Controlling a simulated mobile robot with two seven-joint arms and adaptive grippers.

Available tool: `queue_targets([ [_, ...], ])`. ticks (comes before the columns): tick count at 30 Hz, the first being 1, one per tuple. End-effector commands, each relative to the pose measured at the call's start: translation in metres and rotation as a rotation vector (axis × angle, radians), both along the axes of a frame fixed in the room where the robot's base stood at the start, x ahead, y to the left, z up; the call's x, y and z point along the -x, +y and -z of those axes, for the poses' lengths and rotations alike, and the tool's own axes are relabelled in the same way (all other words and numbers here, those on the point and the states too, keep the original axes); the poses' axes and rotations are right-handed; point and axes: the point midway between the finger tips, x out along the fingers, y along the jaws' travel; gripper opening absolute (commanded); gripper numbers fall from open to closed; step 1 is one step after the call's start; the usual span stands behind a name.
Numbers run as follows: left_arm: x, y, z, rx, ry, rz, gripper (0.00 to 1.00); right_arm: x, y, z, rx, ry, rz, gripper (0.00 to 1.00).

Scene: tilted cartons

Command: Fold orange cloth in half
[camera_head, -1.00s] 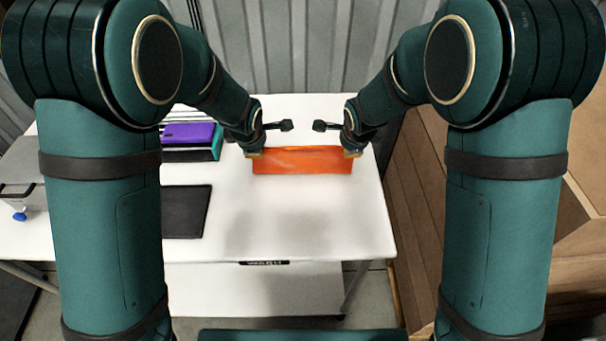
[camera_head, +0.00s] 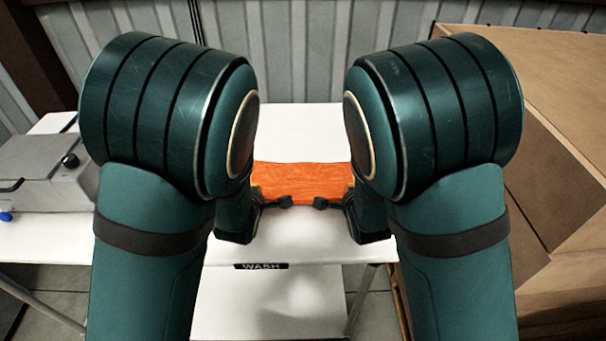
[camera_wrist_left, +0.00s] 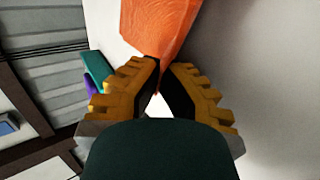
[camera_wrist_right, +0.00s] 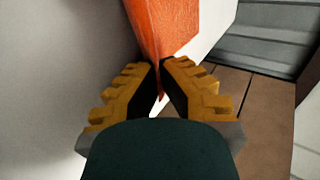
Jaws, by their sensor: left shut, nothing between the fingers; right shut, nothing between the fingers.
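The orange cloth (camera_head: 303,180) lies across the table between my two arms in the head view. Its side ends are partly hidden by my arms. My left gripper (camera_head: 256,191) is shut at the cloth's left near corner, and my right gripper (camera_head: 349,191) is shut at its right near corner. In the left wrist view the cloth (camera_wrist_left: 160,28) narrows to a point at the fingertips (camera_wrist_left: 161,64). In the right wrist view the cloth (camera_wrist_right: 168,28) does the same at the fingertips (camera_wrist_right: 161,64).
The white table (camera_head: 305,118) is bare behind the cloth and in front of it. A grey machine (camera_head: 45,172) stands at the left. Brown cartons (camera_head: 540,110) are at the right. Purple and teal items (camera_wrist_left: 94,75) show in the left wrist view.

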Motion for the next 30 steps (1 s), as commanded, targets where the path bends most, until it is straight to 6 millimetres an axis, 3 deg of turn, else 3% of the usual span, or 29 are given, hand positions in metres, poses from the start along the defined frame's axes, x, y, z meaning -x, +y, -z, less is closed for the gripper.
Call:
queue_targets([
  [11,0.0016,0.0005,0.0022,-0.001,-0.021,-0.001,0.0,0.0016,-0.0003,0.0024,0.001,-0.02,0.001,0.0],
  [12,0.0016,0.0005,0.0022,-0.001,-0.021,-0.001,0.05,0.0016,-0.0002,0.0023,0.001,-0.02,0.001,0.04],
  [16,0.0017,0.0003,0.0023,-0.001,-0.02,-0.001,0.5,0.0016,-0.0003,0.0024,0.001,-0.02,0.001,0.5],
  [30,0.0059,-0.0002,-0.0029,0.001,-0.014,-0.001,0.5,0.006,0.0002,-0.0027,0.0,-0.014,0.0,0.5],
])
